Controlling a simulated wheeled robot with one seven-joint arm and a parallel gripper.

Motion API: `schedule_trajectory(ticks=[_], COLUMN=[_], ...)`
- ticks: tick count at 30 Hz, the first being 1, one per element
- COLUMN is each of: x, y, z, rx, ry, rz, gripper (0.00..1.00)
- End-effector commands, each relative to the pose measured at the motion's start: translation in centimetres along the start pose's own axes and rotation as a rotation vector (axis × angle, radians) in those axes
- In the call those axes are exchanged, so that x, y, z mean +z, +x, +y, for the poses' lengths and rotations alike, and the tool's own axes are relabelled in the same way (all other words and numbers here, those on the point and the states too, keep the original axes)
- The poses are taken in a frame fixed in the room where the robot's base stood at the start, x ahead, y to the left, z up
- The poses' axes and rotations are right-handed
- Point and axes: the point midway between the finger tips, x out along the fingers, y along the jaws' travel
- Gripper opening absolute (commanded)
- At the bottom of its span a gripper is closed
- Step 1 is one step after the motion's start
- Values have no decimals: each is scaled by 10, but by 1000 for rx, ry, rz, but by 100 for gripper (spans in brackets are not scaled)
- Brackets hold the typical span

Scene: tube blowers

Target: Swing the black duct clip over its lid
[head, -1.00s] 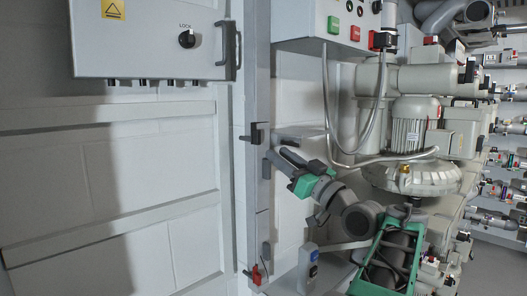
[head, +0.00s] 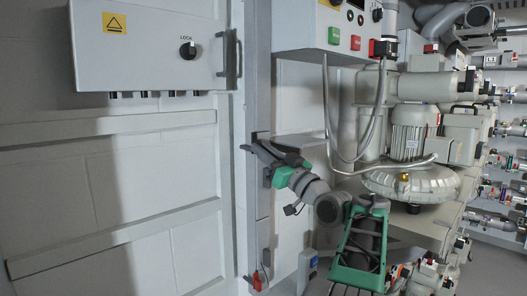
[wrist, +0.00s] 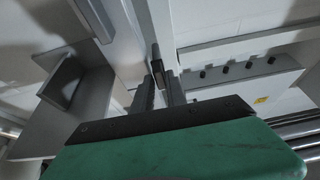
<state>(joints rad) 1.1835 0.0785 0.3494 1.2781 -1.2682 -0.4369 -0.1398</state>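The black duct clip (wrist: 157,57) shows in the wrist view as a small dark piece on the pale vertical duct (head: 257,70), just beyond my fingertips. In the head view the clip is mostly hidden behind my fingers. My gripper (head: 250,148) reaches up and left to the duct, and its dark fingers are at the clip's height. In the wrist view my gripper (wrist: 159,80) has its two fingers apart, with the clip in line with the gap. I cannot tell whether they touch it. The lid cannot be told apart from the duct.
A grey cabinet (head: 150,50) with a lock knob and handle is left of the duct. A control box (head: 325,30) with green and red buttons hangs above right. A large blower (head: 410,150) stands on the right. A red-tagged fitting (head: 259,280) is low on the duct.

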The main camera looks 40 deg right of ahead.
Motion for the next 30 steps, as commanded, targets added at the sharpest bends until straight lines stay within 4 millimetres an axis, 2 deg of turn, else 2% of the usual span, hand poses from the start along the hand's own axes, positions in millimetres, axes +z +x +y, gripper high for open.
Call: schedule_trajectory(ticks=[1,6,22,30], x=[0,0,0,-1], y=[0,0,0,0], z=[0,0,0,0], rx=[0,0,4,41], ry=[0,0,10,98], rz=[0,0,0,1], gripper=[12,0,0,0])
